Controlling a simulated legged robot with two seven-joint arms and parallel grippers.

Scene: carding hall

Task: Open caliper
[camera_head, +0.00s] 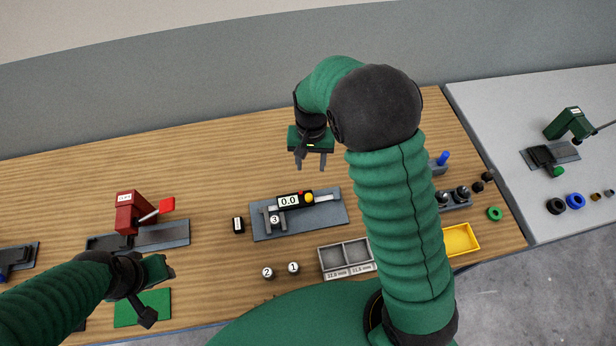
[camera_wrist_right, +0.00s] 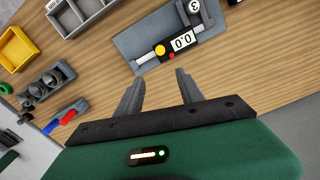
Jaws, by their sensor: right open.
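The caliper (camera_head: 290,201) lies on a blue-grey plate (camera_head: 328,217); its display reads 0.0. It has a yellow knob (camera_head: 309,197) and a small red button. A round piece marked 3 (camera_head: 275,219) is at the caliper's jaws; whether they touch it I cannot tell. The caliper display also shows in the right wrist view (camera_wrist_right: 183,41). My right gripper (camera_head: 311,164) is open and empty, above the table behind the plate; its spread fingers (camera_wrist_right: 157,80) point toward the caliper. My left gripper (camera_head: 152,284) is at lower left, far from the caliper; its finger state is unclear.
Round pieces marked 2 (camera_head: 267,272) and 1 (camera_head: 293,267) stand before the plate, beside a grey two-compartment tray (camera_head: 346,259). A yellow bin (camera_head: 461,239) is right. A red device with a lever (camera_head: 127,213) stands left. My right arm hides part of the table.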

